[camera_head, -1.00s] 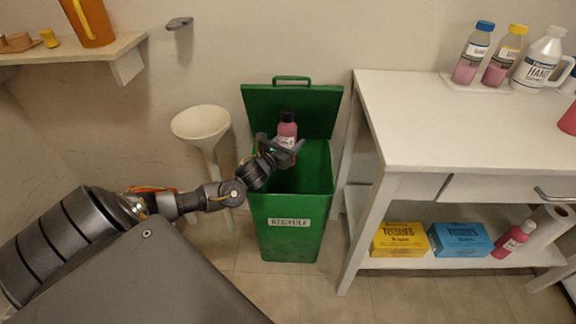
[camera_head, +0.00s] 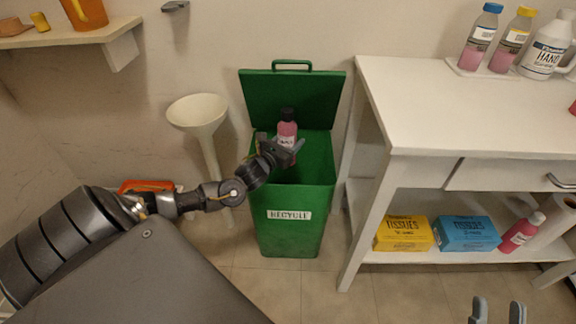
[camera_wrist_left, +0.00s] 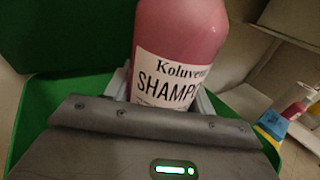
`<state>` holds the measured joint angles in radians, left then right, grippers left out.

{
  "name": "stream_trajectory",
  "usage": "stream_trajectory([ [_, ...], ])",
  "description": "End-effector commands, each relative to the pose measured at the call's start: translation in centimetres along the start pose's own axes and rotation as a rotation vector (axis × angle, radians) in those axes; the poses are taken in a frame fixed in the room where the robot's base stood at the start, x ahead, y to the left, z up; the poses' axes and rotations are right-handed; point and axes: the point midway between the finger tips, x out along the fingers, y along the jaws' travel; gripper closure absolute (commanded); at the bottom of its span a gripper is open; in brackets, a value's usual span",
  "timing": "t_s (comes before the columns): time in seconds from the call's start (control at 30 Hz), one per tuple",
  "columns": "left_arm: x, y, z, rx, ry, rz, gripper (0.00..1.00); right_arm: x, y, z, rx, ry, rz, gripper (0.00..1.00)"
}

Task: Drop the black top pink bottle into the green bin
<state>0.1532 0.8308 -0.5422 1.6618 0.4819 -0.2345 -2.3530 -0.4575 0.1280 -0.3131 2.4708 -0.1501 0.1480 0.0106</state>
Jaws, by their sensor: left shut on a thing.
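The black top pink bottle (camera_head: 287,128) is held upright in my left gripper (camera_head: 287,146), which is shut on it. In the left wrist view the pink bottle (camera_wrist_left: 180,45) shows a white label reading SHAMPOO in part; its cap is out of that view. The green bin (camera_head: 290,225) has its lid raised against the wall and a RECYCLE label on its front. The bottle is over the bin's open mouth, in front of the raised lid. My right gripper (camera_head: 497,312) shows at the bottom right, its two fingers apart with nothing visible between them.
A white table (camera_head: 450,115) stands right of the bin, with bottles on top. Its lower shelf holds a yellow tissue box (camera_head: 404,234), a blue tissue box (camera_head: 466,234) and a pink bottle with a white cap (camera_head: 521,233). A white funnel-shaped stand (camera_head: 197,112) is left of the bin.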

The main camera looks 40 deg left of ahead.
Motion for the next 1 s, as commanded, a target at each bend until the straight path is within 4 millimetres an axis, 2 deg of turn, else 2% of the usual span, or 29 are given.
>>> stream_trajectory([
  [0.4, 0.00, 0.03, -0.19, 0.000, -0.001, 0.000, 0.69, -0.02, 0.34, -0.54, -0.005, 0.048, 0.010, 0.64],
  [0.43, 0.00, 0.02, -0.20, 0.000, -0.001, 0.000, 0.43, -0.02, 0.34, -0.53, -0.004, 0.048, 0.010, 0.64],
  [0.6, 0.00, 0.02, -0.21, 0.000, -0.001, 0.000, 0.20, -0.02, 0.34, -0.52, -0.004, 0.047, 0.010, 0.64],
  [0.87, -0.04, 0.00, -0.26, 0.000, 0.000, 0.000, 0.20, -0.03, 0.33, -0.53, -0.004, 0.046, 0.010, 0.64],
  [1.0, -0.98, 0.01, -0.21, 0.001, 0.002, 0.000, 0.20, 0.15, 0.16, -0.36, -0.002, 0.019, 0.004, 0.64],
])
